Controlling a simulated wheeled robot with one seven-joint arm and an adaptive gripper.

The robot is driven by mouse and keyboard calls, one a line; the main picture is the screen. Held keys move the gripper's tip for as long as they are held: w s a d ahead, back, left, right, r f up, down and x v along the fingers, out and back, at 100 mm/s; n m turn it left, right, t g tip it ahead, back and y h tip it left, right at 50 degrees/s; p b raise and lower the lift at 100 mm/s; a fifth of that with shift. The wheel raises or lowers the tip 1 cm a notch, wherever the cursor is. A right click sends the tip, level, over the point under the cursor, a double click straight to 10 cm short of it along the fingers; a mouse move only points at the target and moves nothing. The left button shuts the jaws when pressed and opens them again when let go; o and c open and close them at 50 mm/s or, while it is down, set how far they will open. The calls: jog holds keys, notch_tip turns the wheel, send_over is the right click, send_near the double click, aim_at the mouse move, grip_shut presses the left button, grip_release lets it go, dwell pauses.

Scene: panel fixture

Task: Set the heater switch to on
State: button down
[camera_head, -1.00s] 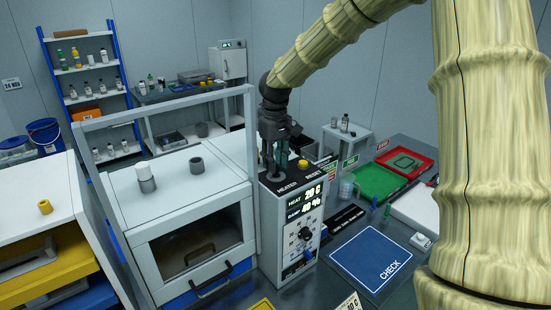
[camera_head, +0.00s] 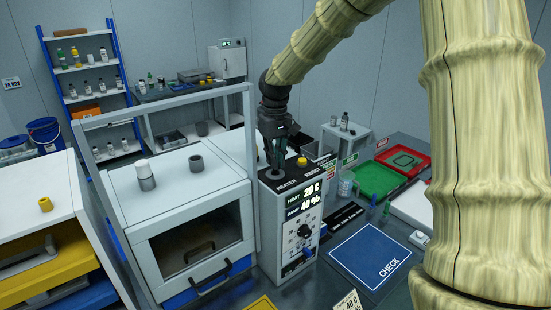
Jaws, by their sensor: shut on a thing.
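The control box (camera_head: 285,222) stands beside the white oven-like cabinet, with lit HEAT 20 C and DAMP 40 % readouts on its front. The heater switch (camera_head: 275,175) is on its top at the left, behind the HEATER label; its dark round base shows, but its lever is mostly hidden by my fingers. My gripper (camera_head: 277,165) points down from above and is shut on the heater switch. Which way the lever leans cannot be made out.
A yellow button (camera_head: 302,162) sits on the box top, close to the right of my gripper. The cabinet's grey frame post (camera_head: 249,130) rises close on the left. A dial (camera_head: 304,231) is on the box front. A blue CHECK mat (camera_head: 370,257) lies right.

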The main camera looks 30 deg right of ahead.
jog(key=m, duration=1.2)
jog(key=shift+m, duration=2.1)
jog(key=c, duration=1.5)
grip_release()
jog(key=shift+d+f, duration=0.1)
